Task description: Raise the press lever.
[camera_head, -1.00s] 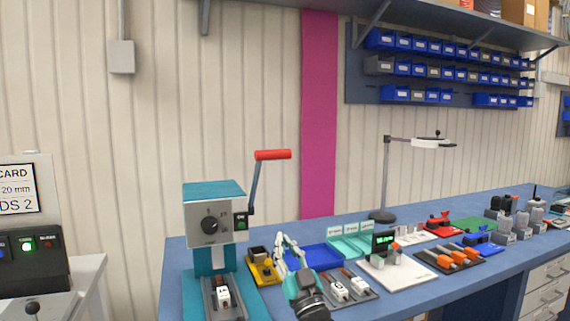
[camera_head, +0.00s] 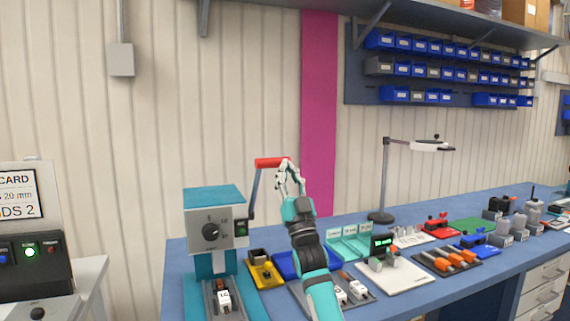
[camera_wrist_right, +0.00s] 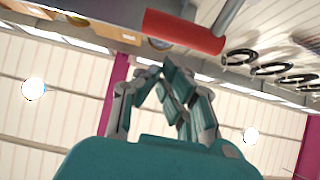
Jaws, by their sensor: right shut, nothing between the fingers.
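The press (camera_head: 215,222) stands at the left end of the blue bench. Its lever (camera_head: 255,190) rises from the right side of the press head, with the red handle (camera_head: 270,162) at the top. My right gripper (camera_head: 286,163) is shut and empty at the handle's right end in the head view. In the wrist view the closed fingertips (camera_wrist_right: 160,68) lie just below the red handle (camera_wrist_right: 183,32) in the picture. A thin gap shows there; I cannot tell the true distance. The lever's grey rod (camera_wrist_right: 228,15) runs up out of frame. My left gripper is not in view.
A yellow fixture (camera_head: 263,270), a blue tray (camera_head: 287,265) and a white board (camera_head: 398,282) lie on the bench right of the press. A lamp (camera_head: 384,180) stands further right. The air around the handle is clear.

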